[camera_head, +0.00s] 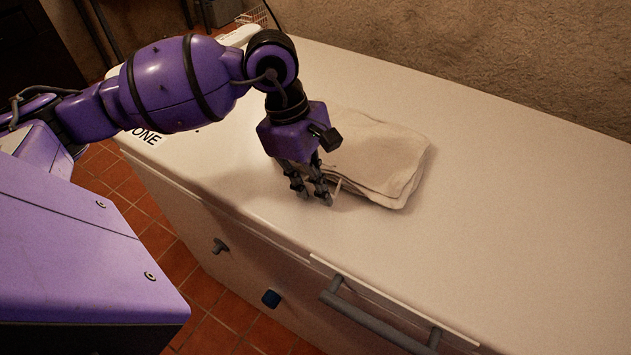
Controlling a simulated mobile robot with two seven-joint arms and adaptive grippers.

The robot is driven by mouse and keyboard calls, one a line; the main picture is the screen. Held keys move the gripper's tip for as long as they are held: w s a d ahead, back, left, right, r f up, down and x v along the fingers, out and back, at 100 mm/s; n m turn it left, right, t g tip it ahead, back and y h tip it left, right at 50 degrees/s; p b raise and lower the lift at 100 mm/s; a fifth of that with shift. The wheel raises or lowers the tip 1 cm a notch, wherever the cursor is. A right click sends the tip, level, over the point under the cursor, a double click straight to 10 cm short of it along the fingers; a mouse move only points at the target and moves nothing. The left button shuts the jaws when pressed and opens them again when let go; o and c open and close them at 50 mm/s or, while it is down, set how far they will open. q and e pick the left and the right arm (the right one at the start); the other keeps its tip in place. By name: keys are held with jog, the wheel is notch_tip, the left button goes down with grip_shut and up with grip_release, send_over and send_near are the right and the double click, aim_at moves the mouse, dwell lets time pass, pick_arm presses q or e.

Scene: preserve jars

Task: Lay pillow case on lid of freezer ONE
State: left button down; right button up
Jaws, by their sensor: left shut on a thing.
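A folded cream pillow case (385,158) lies flat on the white lid of freezer ONE (500,170), right of my left gripper. My left gripper (318,196) comes down from above at the cloth's near left corner. Its fingers are shut on the edge of the pillow case, low over the lid. Part of the cloth is hidden behind the gripper. A label reading "ONE" (148,137) shows on the freezer's left end, partly covered by my arm. My right gripper is not in view.
A grey handle (375,322) sticks out at the freezer's front edge. A rough wall (480,55) runs behind it. The lid is clear right of the cloth. A wire basket (252,16) stands beyond the far left end. The floor is red tile.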

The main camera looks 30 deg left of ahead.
pick_arm(q)
jog(key=shift+f, duration=0.25)
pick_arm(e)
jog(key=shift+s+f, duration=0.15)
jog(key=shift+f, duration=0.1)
pick_arm(q)
jog(key=c, duration=1.8)
grip_release()
jog(key=shift+c, duration=0.2)
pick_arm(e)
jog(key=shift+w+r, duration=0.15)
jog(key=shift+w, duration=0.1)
pick_arm(q)
jog(key=shift+r, duration=0.2)
jog(key=shift+p+v, duration=0.4)
jog(key=shift+v, duration=0.6)
jog(key=v, duration=1.1)
jog(key=shift+d, duration=0.2)
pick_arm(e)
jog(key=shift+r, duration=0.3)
